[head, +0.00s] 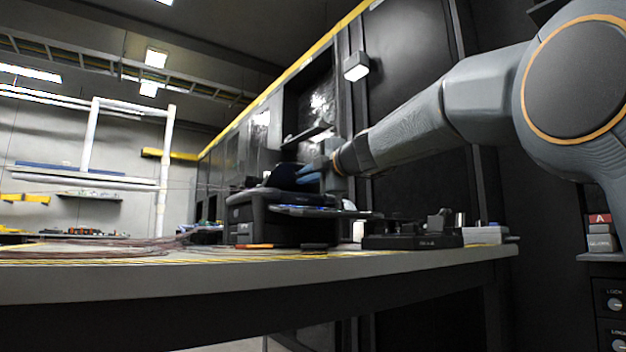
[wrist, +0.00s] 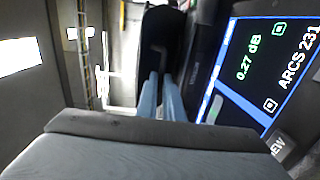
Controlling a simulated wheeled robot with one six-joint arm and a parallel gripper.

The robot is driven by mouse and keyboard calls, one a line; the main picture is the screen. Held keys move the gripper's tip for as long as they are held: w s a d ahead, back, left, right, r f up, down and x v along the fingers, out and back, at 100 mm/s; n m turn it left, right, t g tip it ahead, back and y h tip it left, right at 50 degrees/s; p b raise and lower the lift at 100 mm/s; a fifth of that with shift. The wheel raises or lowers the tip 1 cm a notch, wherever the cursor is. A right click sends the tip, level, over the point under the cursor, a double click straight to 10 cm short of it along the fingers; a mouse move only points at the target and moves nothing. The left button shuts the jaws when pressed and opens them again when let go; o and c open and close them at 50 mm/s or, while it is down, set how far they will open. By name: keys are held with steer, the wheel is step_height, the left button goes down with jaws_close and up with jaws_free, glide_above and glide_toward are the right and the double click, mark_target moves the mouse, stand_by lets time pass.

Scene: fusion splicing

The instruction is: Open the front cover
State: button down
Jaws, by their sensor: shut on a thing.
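The fusion splicer (head: 248,216) is a black box on the bench, left of centre in the head view. A dark raised flap, which looks like its front cover (head: 283,177), stands tilted up on top. My gripper (head: 308,174) has blue fingers and reaches in from the right at the flap. In the wrist view my gripper (wrist: 160,92) is shut on the dark cover (wrist: 161,28), close beside the splicer's lit screen (wrist: 262,62), which reads 0.27 dB. The exact contact between the fingertips and the cover is hard to make out.
A black fixture (head: 412,241) and a small grey block (head: 484,235) stand to the right on the bench (head: 150,279). Loose fibre or cable (head: 110,249) lies to the left. Dark cabinets (head: 410,110) rise behind.

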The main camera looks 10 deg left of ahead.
steer(key=shift+s+a+f, duration=0.1)
steer(key=shift+a+f, duration=0.05)
steer(key=shift+a, duration=0.1)
steer(key=c, duration=1.9)
jaws_free()
steer(key=shift+s+a, duration=0.1)
steer(key=v, duration=0.6)
steer(key=shift+d, duration=0.45)
steer(key=shift+s+d, duration=0.4)
steer(key=shift+s, duration=0.05)
